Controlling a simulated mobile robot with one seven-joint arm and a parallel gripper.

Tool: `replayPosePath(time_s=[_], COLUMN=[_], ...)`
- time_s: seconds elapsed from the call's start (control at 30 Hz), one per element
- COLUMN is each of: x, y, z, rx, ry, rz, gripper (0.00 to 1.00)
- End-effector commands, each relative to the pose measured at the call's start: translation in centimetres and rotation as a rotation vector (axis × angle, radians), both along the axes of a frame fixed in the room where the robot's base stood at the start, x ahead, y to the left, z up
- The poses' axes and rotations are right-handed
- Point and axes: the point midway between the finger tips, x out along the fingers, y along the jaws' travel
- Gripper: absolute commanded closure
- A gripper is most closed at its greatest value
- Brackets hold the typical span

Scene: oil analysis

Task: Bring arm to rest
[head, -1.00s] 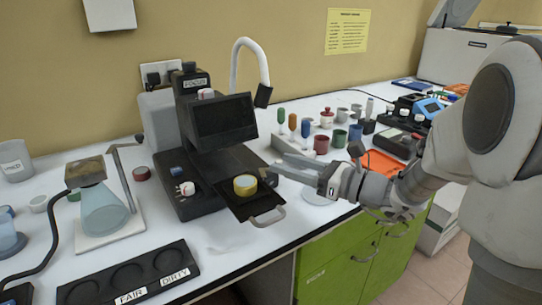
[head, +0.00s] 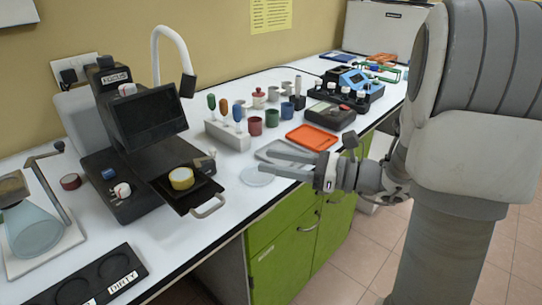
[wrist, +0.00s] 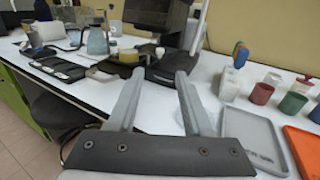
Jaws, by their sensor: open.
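My gripper (head: 272,162) is open and empty. In the head view it reaches in from the right, over the front of the white bench, with its fingers pointing left. It is apart from the black microscope-like device (head: 140,125), whose pulled-out tray (head: 205,193) holds a yellow round container (head: 181,178). In the wrist view the two fingers (wrist: 152,95) are spread, with only the bare bench between them. The device also shows at the top of the wrist view (wrist: 165,62).
An orange tray (head: 313,137) and a grey tray (head: 288,152) lie close beyond my gripper. Several coloured cups and a white rack (head: 228,133) stand farther back. A clear round dish (head: 257,177) lies near the fingertips. Green cabinets (head: 300,237) are below the bench edge.

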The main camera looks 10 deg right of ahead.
Motion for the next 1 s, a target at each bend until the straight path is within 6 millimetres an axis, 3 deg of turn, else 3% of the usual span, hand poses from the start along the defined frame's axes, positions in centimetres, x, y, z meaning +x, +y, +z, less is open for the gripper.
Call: replayPosePath(time_s=[0.17,0.33,0.5,0.7,1.0], x=[-1.8,-7.0,-12.5,-16.9,-18.6], y=[2.2,6.3,7.8,6.2,1.2], z=[0.3,-0.3,-1.9,-3.5,-2.7], rx=[-0.103,-0.390,-0.733,-1.149,-1.737], ry=[-0.035,-0.149,-0.322,-0.574,-0.977], rz=[0.086,0.305,0.538,0.790,1.087], gripper=[0.50,0.50,0.50,0.50,0.50])
